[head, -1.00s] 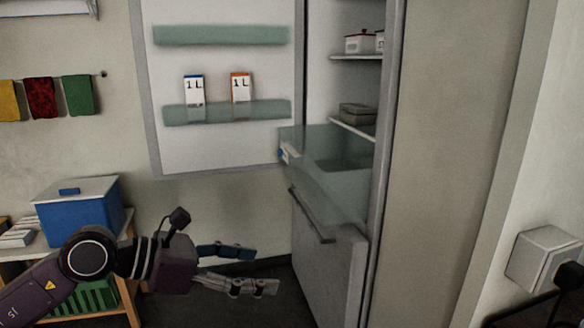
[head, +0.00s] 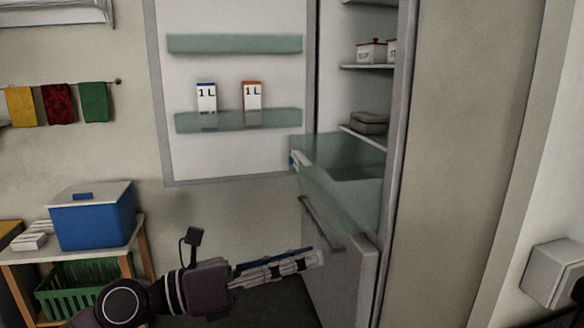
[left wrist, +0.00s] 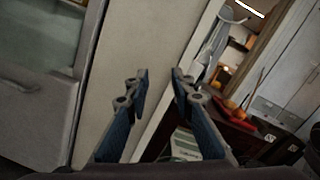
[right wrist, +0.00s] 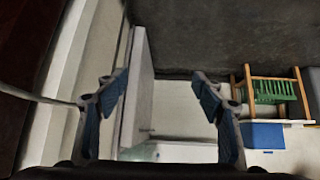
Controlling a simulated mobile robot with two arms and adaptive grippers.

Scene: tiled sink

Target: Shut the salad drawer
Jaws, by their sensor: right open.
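The salad drawer (head: 335,190) is a translucent greenish bin. In the head view it sticks out of the open fridge, above the lower grey front with a bar handle (head: 322,226). Its glassy side also shows at the upper left of the left wrist view (left wrist: 38,38). My left gripper (head: 318,258) is below and in front of the drawer, apart from it. Its two blue-padded fingers (left wrist: 159,73) stand apart with nothing between them. My right gripper (right wrist: 160,76) shows only in the right wrist view, open and empty.
The open fridge door (head: 235,85) holds two 1 L cartons on its shelf. Shelves inside hold a white pot (head: 371,52) and a grey box (head: 369,122). At left a wooden stand bears a blue box (head: 92,222) and a green basket (head: 78,285). A tall grey side panel (head: 455,150) is at right.

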